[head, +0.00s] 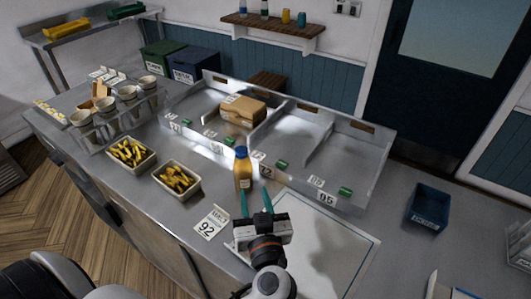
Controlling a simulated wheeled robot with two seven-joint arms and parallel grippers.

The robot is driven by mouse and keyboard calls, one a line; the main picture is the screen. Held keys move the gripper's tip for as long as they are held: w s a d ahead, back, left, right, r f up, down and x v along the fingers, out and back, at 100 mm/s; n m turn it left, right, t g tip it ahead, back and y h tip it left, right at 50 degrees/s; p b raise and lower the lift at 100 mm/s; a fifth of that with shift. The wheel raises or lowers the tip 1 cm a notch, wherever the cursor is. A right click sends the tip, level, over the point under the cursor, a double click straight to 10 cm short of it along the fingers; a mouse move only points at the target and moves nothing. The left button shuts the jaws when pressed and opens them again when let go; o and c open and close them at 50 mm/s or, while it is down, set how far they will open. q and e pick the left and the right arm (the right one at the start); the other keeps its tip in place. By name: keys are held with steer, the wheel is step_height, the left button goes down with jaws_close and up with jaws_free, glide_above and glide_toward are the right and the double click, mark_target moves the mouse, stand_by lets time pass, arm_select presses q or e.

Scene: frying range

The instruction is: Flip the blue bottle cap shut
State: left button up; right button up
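The bottle (243,175) is amber-yellow with a pale label and stands upright on the steel counter, in front of the divided steel tray. Its blue cap (241,152) is on top; at this size I cannot tell whether the lid is up or down. My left gripper (256,190) has two teal fingers spread apart with nothing between them. It is just on the near side of the bottle, its left fingertip close to the bottle's lower part; I cannot tell if they touch. My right gripper does not show.
The divided steel tray (352,205) holds a cardboard box (243,110). Left of the bottle are two trays of fries (177,181) (131,153) and several paper cups (128,93). A white board (325,245) lies right of my gripper, a blue bin (428,208) farther right.

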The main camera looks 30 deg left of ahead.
mark_target(243, 157)
arm_select(q)
steer(key=shift+n, duration=0.4)
steer(key=p+x, duration=0.5)
steer(key=x, duration=0.5)
steer(key=shift+w+a+r, duration=0.1)
steer(key=shift+a+r, duration=0.05)
steer(key=shift+a, duration=0.25)
steer(key=shift+w+a+p, duration=0.3)
steer(key=shift+w+a, duration=0.15)
steer(key=shift+w, duration=0.05)
steer(key=shift+c, duration=0.4)
